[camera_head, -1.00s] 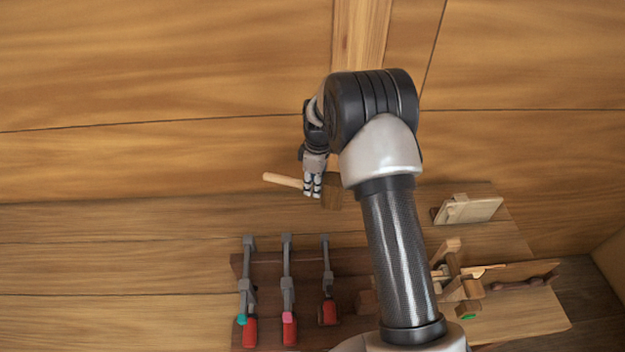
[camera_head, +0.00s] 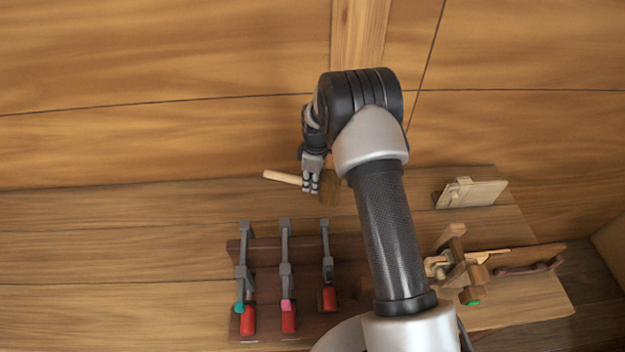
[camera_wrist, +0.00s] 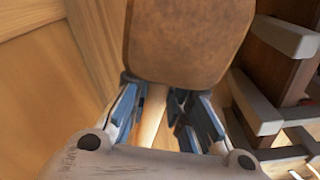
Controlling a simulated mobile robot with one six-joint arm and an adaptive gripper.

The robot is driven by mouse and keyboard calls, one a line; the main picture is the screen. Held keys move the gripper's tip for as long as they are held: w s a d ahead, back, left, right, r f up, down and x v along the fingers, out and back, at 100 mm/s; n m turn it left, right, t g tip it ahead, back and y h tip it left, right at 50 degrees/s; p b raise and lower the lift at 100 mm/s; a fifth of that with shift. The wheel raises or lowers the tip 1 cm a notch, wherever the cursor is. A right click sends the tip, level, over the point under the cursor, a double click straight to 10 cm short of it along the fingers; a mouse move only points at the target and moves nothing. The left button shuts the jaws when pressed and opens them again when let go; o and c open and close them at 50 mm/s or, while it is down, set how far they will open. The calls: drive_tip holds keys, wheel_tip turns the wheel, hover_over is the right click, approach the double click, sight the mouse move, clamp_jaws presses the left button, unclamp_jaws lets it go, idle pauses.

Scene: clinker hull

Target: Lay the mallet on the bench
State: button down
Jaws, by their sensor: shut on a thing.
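The mallet has a pale wooden handle (camera_head: 283,177) and a brown head (camera_head: 329,187). My gripper (camera_head: 311,188) is shut on the mallet's handle near the head and holds it level, the handle pointing left in the head view. In the wrist view the brown head (camera_wrist: 190,40) fills the upper middle, and the pale handle (camera_wrist: 152,115) runs between the fingers (camera_wrist: 165,115). The bench top (camera_head: 525,305) lies at the lower right in the head view, partly hidden behind my arm.
Several tools lie on the bench: a wooden plane-like tool (camera_head: 455,262) and a dark-handled piece (camera_head: 530,266). A dark rack (camera_head: 345,252) holds three red-handled clamps (camera_head: 288,315) at the left. Plank hull walls (camera_head: 150,140) rise behind.

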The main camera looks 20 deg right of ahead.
drive_tip(key=shift+f+b, duration=1.85)
drive_tip(key=shift+f, duration=2.7)
drive_tip(key=c, duration=1.4)
unclamp_jaws()
drive_tip(key=r, duration=1.2)
drive_tip(key=shift+s+d, duration=0.2)
drive_tip(key=shift+d, duration=0.1)
